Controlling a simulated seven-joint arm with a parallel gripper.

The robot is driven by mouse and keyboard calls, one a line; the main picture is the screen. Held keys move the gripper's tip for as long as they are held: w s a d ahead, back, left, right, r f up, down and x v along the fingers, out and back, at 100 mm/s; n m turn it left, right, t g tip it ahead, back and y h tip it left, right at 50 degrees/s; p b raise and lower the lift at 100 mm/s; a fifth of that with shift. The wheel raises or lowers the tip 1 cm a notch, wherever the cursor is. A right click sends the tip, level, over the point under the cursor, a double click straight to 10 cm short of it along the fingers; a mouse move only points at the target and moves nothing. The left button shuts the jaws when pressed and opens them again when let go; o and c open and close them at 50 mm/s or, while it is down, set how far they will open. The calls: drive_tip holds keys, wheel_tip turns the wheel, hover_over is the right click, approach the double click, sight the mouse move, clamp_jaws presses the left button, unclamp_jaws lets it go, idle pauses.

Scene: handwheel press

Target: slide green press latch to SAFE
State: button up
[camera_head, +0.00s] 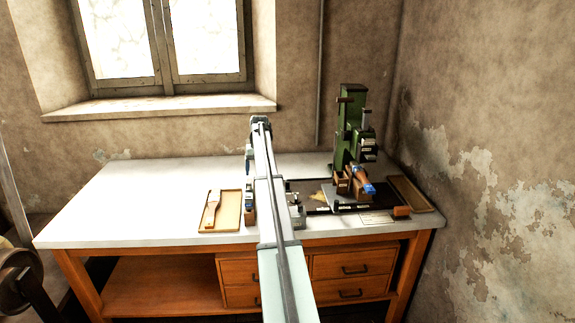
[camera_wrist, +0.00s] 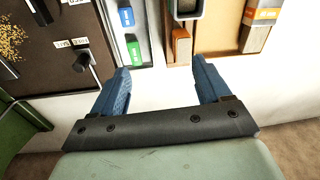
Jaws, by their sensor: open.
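The green press (camera_head: 350,130) stands upright at the back right of the table, on a dark base board (camera_head: 320,204). A green panel, probably part of it, shows at the left of the wrist view (camera_wrist: 18,125). My gripper (camera_wrist: 160,66) is open, with nothing between its blue fingers, over white tabletop. I cannot tell whether this knob is the latch. In the head view my arm hides part of the board's left side.
A pale metal holder with a blue tag (camera_wrist: 126,16) and a green tag (camera_wrist: 134,51) lies just beyond my left finger. A wooden tray (camera_head: 208,226) holds a brush (camera_head: 213,205). Another tray (camera_head: 409,192) lies right of the press. The left tabletop (camera_head: 130,205) is clear.

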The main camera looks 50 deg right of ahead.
drive_tip(key=m+g, duration=0.1)
hover_over(287, 183)
drive_tip(key=shift+w+d+r, duration=0.1)
drive_tip(key=shift+d+r, duration=0.15)
drive_tip(key=shift+r, duration=0.1)
drive_tip(key=shift+d+f, duration=0.1)
drive_tip(key=shift+f, duration=0.05)
wheel_tip(287, 183, down, 9)
drive_tip(key=shift+f, duration=0.2)
drive_tip(key=shift+c, duration=0.4)
